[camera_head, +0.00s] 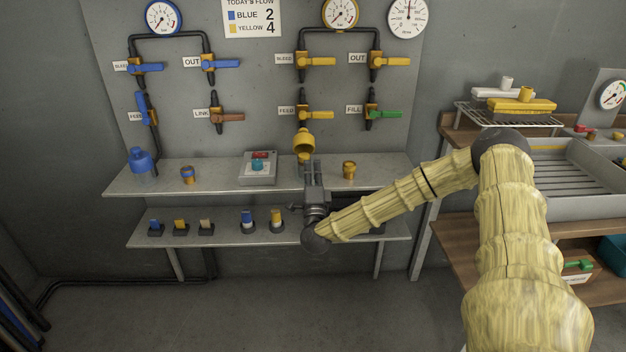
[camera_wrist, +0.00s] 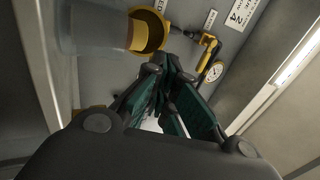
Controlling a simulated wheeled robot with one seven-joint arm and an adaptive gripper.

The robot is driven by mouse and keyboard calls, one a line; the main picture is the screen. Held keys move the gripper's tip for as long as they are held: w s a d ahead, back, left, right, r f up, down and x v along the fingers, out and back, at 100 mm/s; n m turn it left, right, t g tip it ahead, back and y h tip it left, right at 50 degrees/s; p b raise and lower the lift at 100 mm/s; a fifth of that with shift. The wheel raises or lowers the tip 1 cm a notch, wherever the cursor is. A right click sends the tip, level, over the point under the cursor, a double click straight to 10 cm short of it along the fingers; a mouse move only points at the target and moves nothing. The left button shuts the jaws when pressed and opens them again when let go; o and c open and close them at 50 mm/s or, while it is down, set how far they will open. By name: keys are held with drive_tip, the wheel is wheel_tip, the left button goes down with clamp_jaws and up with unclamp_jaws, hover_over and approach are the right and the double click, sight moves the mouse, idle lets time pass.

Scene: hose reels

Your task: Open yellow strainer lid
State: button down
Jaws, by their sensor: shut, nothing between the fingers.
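The yellow strainer lid (camera_head: 304,143) stands tipped up above the upper shelf, its round hollow side facing outward. In the wrist view the lid (camera_wrist: 155,30) shows at the top, its inside visible, beside the clear strainer body (camera_wrist: 92,28). In the head view my gripper hides most of that body. My gripper (camera_head: 312,164) is just in front of and below the lid, fingers pointing at the panel. It is shut and empty; its fingers (camera_wrist: 170,75) also show in the wrist view. I cannot tell whether they touch the lid.
The upper shelf (camera_head: 220,178) also holds a blue-lidded strainer (camera_head: 141,161), a grey button box (camera_head: 259,167) and a small yellow fitting (camera_head: 349,170) right of my gripper. Valve handles line the panel above. Several small pieces stand on the lower shelf (camera_head: 200,237).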

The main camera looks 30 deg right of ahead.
sight(304, 140)
drive_tip(key=x, duration=0.6)
drive_tip(key=shift+w+d+r, duration=0.1)
drive_tip(key=shift+w+r, duration=0.05)
drive_tip(key=shift+w, duration=0.15)
